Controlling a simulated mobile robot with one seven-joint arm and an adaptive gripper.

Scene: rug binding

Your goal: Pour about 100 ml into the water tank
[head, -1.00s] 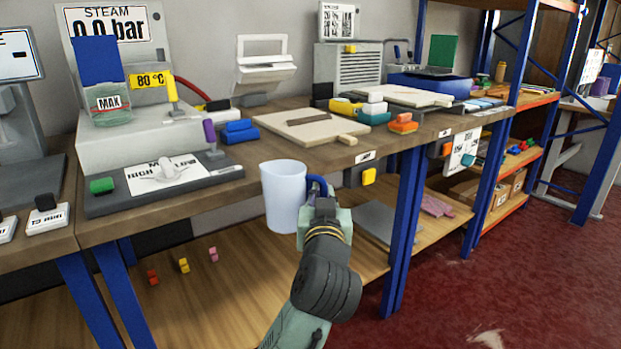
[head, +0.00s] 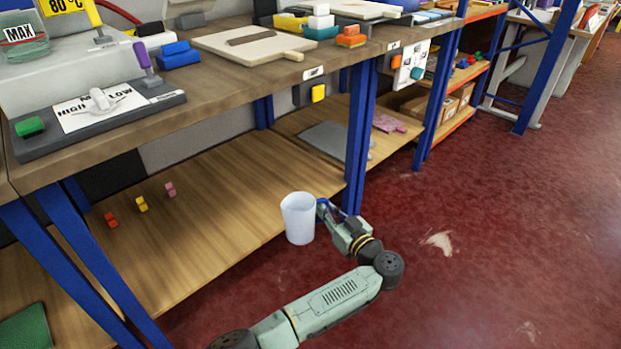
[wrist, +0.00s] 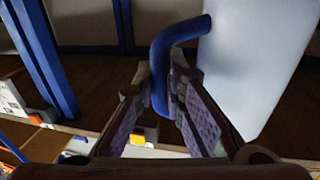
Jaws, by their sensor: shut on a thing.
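A translucent white jug (head: 298,219) with a blue handle hangs upright in front of the lower shelf's edge, over the red floor. My gripper (head: 325,208) is shut on its blue handle. In the wrist view the handle (wrist: 158,70) sits between the two fingers (wrist: 165,115), and the jug's pale wall (wrist: 250,65) fills the right side. Its contents cannot be seen. The water tank (head: 24,45), a clear container with a MAX label, sits on the grey steam machine at the upper left, cut by the picture's edge. The jug is well below and to the right of it.
The workbench (head: 225,85) carries a control plate (head: 100,120) with a HIGH/LOW dial, a blue block (head: 178,55) and a pale board (head: 255,43). Blue legs (head: 357,140) stand close behind the jug. Small coloured pieces lie on the lower shelf (head: 215,200). The red floor (head: 480,240) is open at right.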

